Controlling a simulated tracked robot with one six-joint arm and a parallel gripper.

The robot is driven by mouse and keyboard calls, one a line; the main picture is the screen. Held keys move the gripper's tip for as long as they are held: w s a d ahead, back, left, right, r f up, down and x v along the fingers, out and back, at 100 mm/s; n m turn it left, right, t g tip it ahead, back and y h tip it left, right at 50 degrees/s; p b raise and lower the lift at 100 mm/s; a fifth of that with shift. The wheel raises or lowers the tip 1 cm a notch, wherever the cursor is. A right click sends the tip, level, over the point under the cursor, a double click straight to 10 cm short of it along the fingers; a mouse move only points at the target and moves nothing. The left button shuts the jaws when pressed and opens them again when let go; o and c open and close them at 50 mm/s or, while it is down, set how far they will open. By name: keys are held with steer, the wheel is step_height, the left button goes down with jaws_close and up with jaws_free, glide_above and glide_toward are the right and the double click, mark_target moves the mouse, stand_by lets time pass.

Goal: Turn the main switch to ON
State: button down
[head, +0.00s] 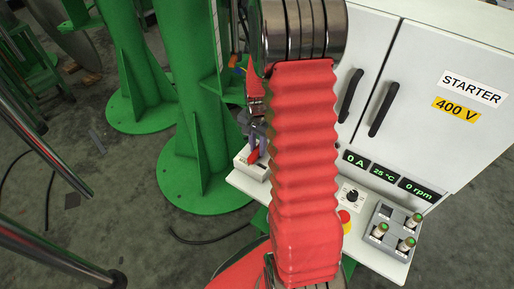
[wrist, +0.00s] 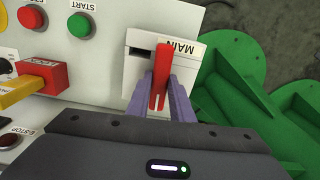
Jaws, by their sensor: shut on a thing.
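The main switch is a white box (wrist: 137,52) with an upside-down MAIN label in the wrist view. Its red lever (wrist: 162,65) stands between the purple fingers of my gripper (wrist: 159,88), which is shut on it. In the head view the white switch box (head: 248,168) sits at the left end of the panel shelf. My gripper (head: 258,140) is over it there, partly hidden behind my red-sleeved arm. The ON and OFF marks cannot be read.
The wrist view shows a green START button (wrist: 80,26), a red button (wrist: 30,17) and a red-and-yellow handle (wrist: 42,76) left of the switch. Green metal supports (wrist: 240,85) stand close on its right. The white STARTER cabinet (head: 440,70) rises behind the shelf.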

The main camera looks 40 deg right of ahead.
mark_target(258, 150)
steer(key=shift+s+a+f+m, duration=0.1)
steer(key=shift+s+f+m, duration=0.1)
steer(key=shift+s+m, duration=0.2)
steer(key=c, duration=1.8)
jaws_free()
steer(key=shift+w, duration=0.1)
steer(key=shift+c, duration=0.2)
steer(key=shift+o, duration=1.4)
steer(key=shift+w+r, duration=0.1)
steer(key=shift+w, duration=0.1)
step_height(258, 150, up, 14)
steer(key=shift+n, duration=0.3)
